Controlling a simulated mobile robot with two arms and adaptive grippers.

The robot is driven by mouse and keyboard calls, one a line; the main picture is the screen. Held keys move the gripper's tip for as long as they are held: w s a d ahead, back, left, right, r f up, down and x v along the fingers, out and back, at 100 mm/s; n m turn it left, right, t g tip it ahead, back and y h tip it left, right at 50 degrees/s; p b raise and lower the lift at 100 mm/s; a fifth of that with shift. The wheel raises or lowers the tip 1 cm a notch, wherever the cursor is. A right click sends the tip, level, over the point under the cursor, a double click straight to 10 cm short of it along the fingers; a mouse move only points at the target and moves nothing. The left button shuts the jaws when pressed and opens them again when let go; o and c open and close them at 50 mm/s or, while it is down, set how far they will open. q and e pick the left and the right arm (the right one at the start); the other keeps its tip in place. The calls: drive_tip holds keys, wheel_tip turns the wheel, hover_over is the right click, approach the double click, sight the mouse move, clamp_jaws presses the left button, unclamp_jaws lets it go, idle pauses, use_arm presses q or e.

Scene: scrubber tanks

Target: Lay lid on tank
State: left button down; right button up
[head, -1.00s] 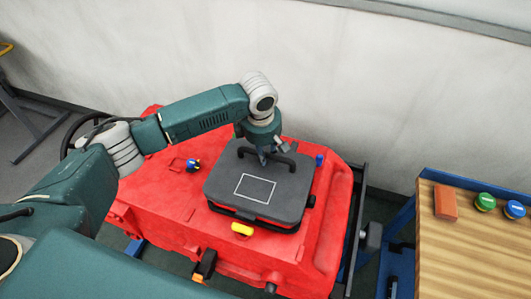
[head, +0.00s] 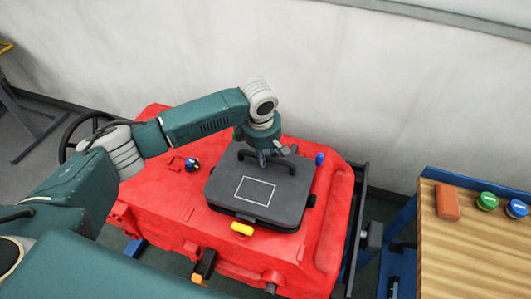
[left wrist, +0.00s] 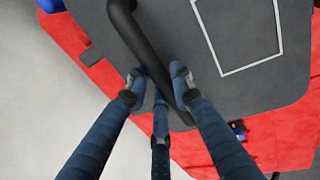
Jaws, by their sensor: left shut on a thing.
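The dark grey lid (head: 258,190) has a white rectangle outline and a black bar handle (head: 290,163). It lies flat over the opening on top of the red tank (head: 150,205), level and close down on the rim. The lid hides the opening, so I cannot tell whether it is fully seated. My left gripper (head: 264,160) comes down from above and is shut on the handle. In the left wrist view the fingers (left wrist: 158,86) close around the handle (left wrist: 142,45), with the lid (left wrist: 180,45) beneath. My right gripper is not in view.
A yellow latch (head: 242,230) sits at the lid's front edge. A blue knob (head: 319,159) stands right of the lid, and a small blue part (head: 192,165) lies left. A wooden bench (head: 460,250) at right carries an orange block (head: 446,203) and green and blue tins. A wall stands behind.

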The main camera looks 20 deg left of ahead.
use_arm(q)
drive_tip(key=shift+f, duration=0.3)
drive_tip(key=shift+f, duration=0.5)
drive_tip(key=shift+d+f+p, duration=0.1)
drive_tip(key=shift+p, duration=0.25)
drive_tip(key=shift+f, duration=0.35)
drive_tip(key=shift+f+p, duration=0.25)
drive_tip(key=shift+p, duration=0.05)
idle(0.6)
drive_tip(key=shift+r+p, duration=0.15)
drive_tip(key=shift+p, duration=0.5)
idle(0.5)
